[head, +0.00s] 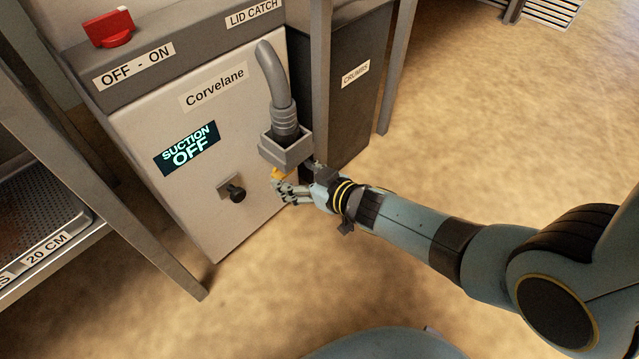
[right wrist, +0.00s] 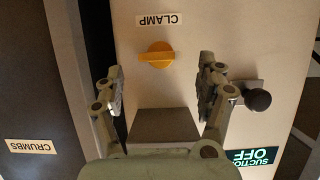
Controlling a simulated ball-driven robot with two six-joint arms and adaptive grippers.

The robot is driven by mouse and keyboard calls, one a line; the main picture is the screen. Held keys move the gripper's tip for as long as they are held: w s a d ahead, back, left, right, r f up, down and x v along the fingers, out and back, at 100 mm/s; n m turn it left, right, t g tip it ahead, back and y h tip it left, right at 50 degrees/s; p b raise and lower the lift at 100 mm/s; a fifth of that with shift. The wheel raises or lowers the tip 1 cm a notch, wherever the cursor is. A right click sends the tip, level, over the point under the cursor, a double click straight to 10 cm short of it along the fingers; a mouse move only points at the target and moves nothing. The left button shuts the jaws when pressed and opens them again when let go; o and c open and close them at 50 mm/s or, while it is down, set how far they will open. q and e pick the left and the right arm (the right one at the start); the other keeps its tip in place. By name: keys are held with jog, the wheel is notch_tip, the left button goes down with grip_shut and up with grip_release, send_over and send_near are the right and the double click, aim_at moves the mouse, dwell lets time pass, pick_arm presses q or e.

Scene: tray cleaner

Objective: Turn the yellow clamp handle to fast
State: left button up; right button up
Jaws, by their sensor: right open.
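The yellow clamp handle (right wrist: 156,55) is a round knob with a raised grip bar, on the pale machine front beside the label CLAMP (right wrist: 158,20). In the right wrist view its bar lies nearly level across the picture. The handle also shows in the head view (head: 279,174), partly hidden by the grey hose holder and my fingers. My right gripper (right wrist: 160,76) is open and empty, with its fingers spread to either side of the handle in the picture. I cannot tell the remaining gap. In the head view the right gripper (head: 282,191) is close to the panel. No fast marking is readable. My left gripper is out of view.
A hose (head: 273,75) and its grey holder (head: 287,150) stick out just above the right gripper. A black knob (head: 234,191) projects to the left. The display (head: 187,148) reads SUCTION OFF. A dark crumbs bin (head: 352,100) stands right. The floor in front is clear.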

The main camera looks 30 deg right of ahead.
jog(key=v, duration=0.9)
